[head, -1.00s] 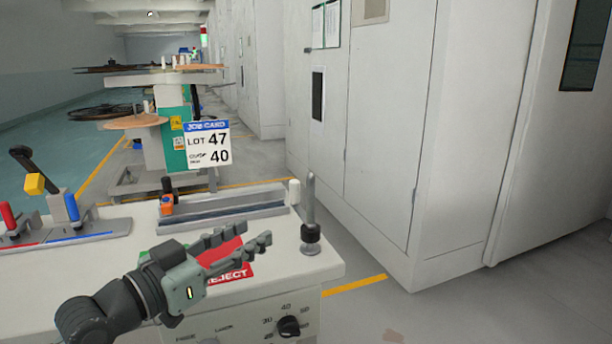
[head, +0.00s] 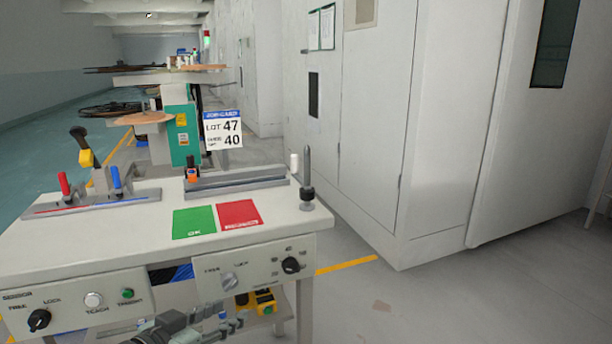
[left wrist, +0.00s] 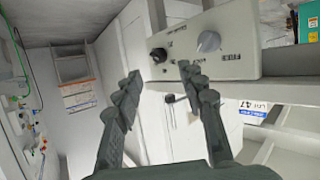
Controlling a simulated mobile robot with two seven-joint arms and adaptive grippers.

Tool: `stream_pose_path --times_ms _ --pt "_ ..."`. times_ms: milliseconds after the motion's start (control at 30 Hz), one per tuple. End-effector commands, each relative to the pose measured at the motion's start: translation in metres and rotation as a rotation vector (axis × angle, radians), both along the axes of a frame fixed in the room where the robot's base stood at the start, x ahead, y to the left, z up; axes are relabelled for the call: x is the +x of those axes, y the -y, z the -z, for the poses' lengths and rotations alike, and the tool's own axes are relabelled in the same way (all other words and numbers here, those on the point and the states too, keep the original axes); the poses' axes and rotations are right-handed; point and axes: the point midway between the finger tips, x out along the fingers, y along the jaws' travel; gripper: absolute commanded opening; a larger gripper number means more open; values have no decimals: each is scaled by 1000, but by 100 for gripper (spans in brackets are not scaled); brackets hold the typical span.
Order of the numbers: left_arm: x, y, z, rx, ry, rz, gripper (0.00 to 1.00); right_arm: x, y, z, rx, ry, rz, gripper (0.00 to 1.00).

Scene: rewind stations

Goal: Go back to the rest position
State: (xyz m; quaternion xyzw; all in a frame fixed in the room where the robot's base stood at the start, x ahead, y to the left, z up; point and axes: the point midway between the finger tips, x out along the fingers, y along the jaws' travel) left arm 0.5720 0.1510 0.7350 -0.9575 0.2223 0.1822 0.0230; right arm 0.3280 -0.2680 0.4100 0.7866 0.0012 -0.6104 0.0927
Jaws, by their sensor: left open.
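My left gripper (head: 216,322) is low at the bottom edge of the head view, below the front panel of the white workstation table (head: 80,241). In the left wrist view its two fingers (left wrist: 160,85) are spread apart, with nothing between them. Beyond them that view shows the control panel (left wrist: 205,45) with a black and a grey knob. My right gripper is in neither view.
On the table are a green OK card (head: 194,222), a red REJECT card (head: 239,214), a grey rail (head: 236,181), a dark upright post (head: 307,180) and a lever fixture (head: 92,197). White cabinets (head: 372,130) stand right. The floor (head: 430,305) at front right is clear.

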Motion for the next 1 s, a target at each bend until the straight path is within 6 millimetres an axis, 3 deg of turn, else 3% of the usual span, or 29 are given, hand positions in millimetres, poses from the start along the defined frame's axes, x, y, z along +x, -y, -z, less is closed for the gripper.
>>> stream_pose_path --times_ms 33,100,167,300,400,500,600,700,1000 --pt "-9 -10 37 29 -77 -37 40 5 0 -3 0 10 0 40" --pt "-25 -25 84 78 -182 -87 40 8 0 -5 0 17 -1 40" --pt "-44 -38 125 121 -276 -129 40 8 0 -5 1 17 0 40" --pt "-102 -69 211 228 -494 -220 40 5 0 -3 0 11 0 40" --pt "-149 -87 259 299 -637 -274 40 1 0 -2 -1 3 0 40" --pt "-193 -102 293 359 -752 -315 40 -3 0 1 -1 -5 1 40" --pt "-223 -111 312 402 -829 -341 40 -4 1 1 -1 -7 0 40" --pt "-241 -116 322 425 -872 -354 40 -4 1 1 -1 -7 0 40" --pt "-245 -118 324 434 -882 -359 40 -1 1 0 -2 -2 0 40"
